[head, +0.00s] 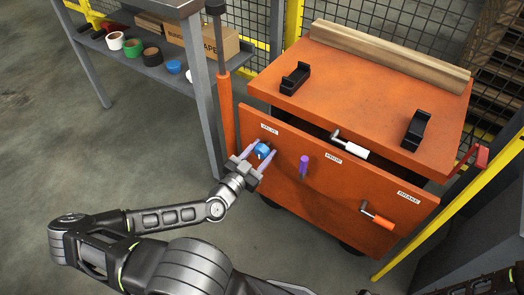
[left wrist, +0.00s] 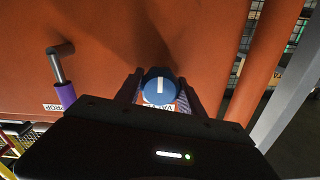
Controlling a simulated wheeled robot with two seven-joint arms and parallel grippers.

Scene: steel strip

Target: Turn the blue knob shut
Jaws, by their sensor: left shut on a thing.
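The blue knob (head: 262,150) is on the left part of the orange cart's front panel, below a small white label. In the left wrist view the knob (left wrist: 159,86) is round, with a white line mark pointing roughly up and down in the picture. My left gripper (head: 263,155) has its two fingers on either side of the knob and is shut on it. In the left wrist view the gripper's fingers (left wrist: 159,92) flank the knob, and the label behind is partly hidden. My right gripper is not in view.
The front panel (head: 330,200) also bears a purple handle (head: 304,164), a white-handled crank (head: 352,147) and an orange-handled crank (head: 378,219). Two black brackets and a wooden beam (head: 390,57) lie on top. A grey post (head: 206,90) stands left of the cart.

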